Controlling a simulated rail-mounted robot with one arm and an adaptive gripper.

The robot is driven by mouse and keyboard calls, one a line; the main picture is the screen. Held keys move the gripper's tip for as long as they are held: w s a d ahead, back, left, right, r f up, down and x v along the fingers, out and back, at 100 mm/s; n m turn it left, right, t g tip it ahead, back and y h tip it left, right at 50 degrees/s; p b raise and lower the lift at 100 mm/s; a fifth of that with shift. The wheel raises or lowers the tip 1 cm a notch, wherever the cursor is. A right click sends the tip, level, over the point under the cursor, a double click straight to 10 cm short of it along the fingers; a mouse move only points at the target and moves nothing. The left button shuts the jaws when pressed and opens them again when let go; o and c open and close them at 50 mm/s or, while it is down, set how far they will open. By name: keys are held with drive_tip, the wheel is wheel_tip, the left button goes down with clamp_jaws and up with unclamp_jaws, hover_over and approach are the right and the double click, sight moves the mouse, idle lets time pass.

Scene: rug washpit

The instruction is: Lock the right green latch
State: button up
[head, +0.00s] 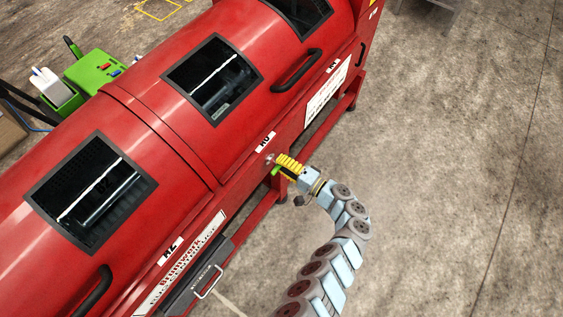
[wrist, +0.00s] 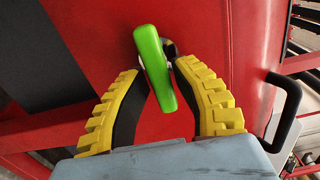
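The green latch (wrist: 154,66) is a short bar on the red drum housing (wrist: 105,40). In the wrist view it stands slightly tilted, its upper end leaning left, with a round metal pivot partly hidden behind it. My gripper (wrist: 157,68) has its two yellow, black-padded fingers on either side of the latch, tips close to its edges. I cannot tell whether both fingers press on it. In the head view my gripper (head: 276,160) is at the machine's side below a small white label, with a green bit of the latch (head: 276,170) showing beside the fingers.
A black handle (wrist: 284,110) sits right of the latch in the wrist view. The red machine (head: 150,90) has dark windows and more black handles (head: 297,70). A green unit (head: 95,68) stands behind it. Bare concrete floor (head: 450,150) lies open to the right.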

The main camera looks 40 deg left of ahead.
drive_tip(key=shift+o, duration=1.1)
drive_tip(key=shift+a, duration=0.1)
drive_tip(key=w+d, duration=0.2)
drive_tip(key=d, duration=1)
